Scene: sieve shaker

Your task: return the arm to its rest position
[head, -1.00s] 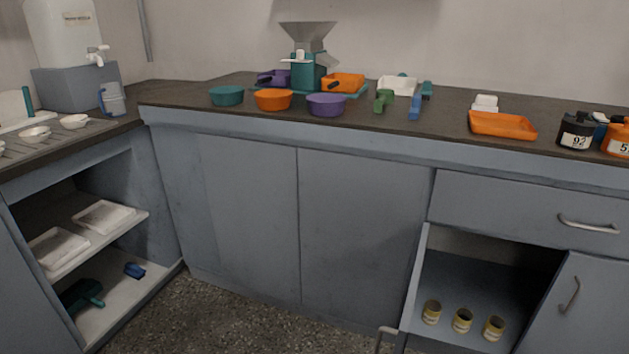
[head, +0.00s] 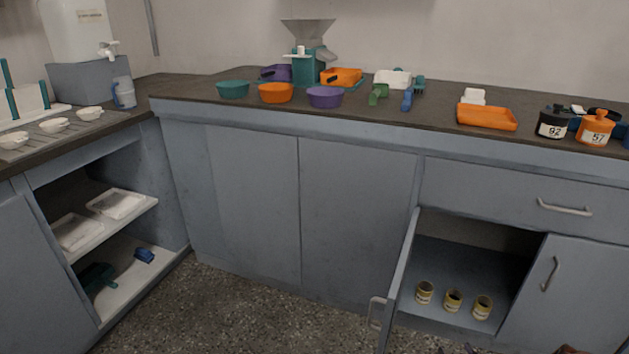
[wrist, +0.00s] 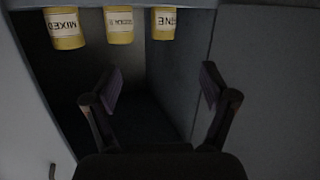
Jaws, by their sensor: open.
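My gripper (wrist: 160,88) shows in the wrist view with its two fingers spread wide and nothing between them. Beyond it is the inside of an open cupboard (head: 460,262). Three yellow tins with white labels stand in the cupboard, one of them the left tin (head: 424,292). In the wrist view the tins appear along the top edge, the left one labelled MIXED (wrist: 64,28). They are apart from my fingers. In the head view only a small dark reddish piece shows at the bottom right edge, and my gripper cannot be made out.
The cupboard door (head: 398,285) stands open toward me. A closed drawer (head: 520,195) is above. The worktop holds bowls, an orange tray (head: 487,116), a black bottle (head: 553,122) and an orange bottle (head: 595,128). The speckled floor (head: 240,310) ahead is clear.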

